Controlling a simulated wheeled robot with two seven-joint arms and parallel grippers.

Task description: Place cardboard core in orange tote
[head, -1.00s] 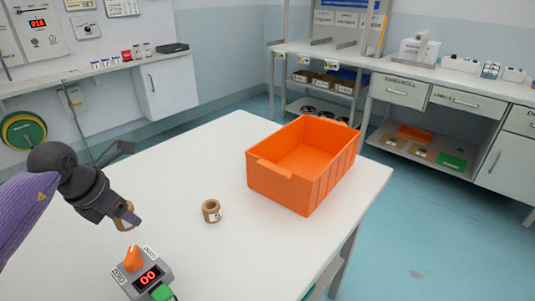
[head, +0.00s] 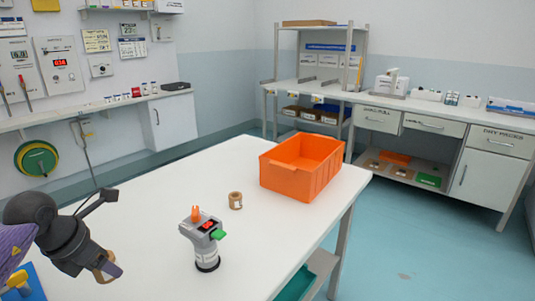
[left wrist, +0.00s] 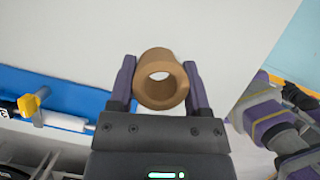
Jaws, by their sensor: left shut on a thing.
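My left gripper (head: 108,265) is shut on a brown cardboard core (head: 102,272) in the head view's lower left. In the left wrist view the core (left wrist: 160,80) sits between both fingers, its open end facing the camera. A second cardboard core (head: 235,201) with a white label stands on the white table. The orange tote (head: 285,182) stands beyond it at the table's far right. The part of its inside that I see looks empty. The held core is well apart from the tote. My right gripper is not in the head view.
A grey device (head: 205,240) with an orange knob, red display and green button stands between my left gripper and the tote. The white table (head: 165,195) is otherwise largely clear. A blue item (head: 22,285) shows at the lower left. Shelves and counters line the walls.

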